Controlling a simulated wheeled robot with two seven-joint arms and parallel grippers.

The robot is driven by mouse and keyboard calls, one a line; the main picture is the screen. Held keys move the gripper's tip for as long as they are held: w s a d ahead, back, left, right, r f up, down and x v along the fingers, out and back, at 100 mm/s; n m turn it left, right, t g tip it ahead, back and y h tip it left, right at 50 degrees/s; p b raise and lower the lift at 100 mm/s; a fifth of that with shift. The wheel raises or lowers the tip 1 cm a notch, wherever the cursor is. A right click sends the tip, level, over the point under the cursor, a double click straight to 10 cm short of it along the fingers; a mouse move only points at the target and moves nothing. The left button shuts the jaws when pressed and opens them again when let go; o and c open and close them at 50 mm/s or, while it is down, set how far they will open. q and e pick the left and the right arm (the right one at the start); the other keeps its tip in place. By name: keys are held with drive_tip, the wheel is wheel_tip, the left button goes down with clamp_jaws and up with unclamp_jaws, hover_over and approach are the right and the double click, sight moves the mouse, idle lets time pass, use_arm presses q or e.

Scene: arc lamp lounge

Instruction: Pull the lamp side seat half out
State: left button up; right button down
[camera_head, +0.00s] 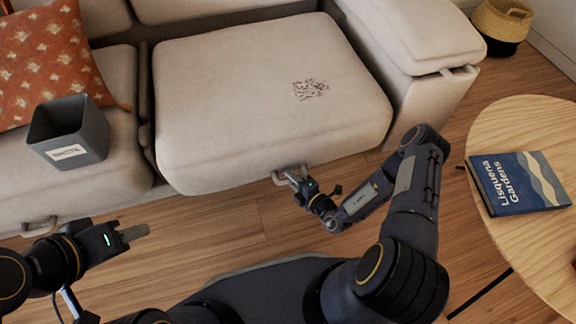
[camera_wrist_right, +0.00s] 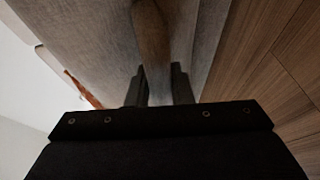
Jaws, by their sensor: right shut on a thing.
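My right gripper (camera_head: 295,178) is shut on this handle. In the right wrist view, the handle (camera_wrist_right: 152,40) runs between the two dark fingers (camera_wrist_right: 159,88). My left gripper (camera_head: 132,234) is away from the seat, over the floor at lower left; its finger gap is not clear.
A grey bin (camera_head: 85,130) stands on the left seat beside an orange patterned cushion (camera_head: 48,55). A round wooden table (camera_head: 535,240) with a blue book (camera_head: 515,184) stands at right. A basket (camera_head: 500,25) is behind. Wooden floor (camera_head: 240,225) before the seat is open.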

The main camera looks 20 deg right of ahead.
drive_tip(key=s, duration=0.5)
drive_tip(key=shift+s+d+f+p, duration=0.1)
drive_tip(key=shift+p, duration=0.2)
drive_tip(key=c, duration=1.3)
unclamp_jaws()
drive_tip(key=p+v, duration=0.2)
drive_tip(key=v, duration=0.5)
drive_tip(key=shift+s, duration=0.3)
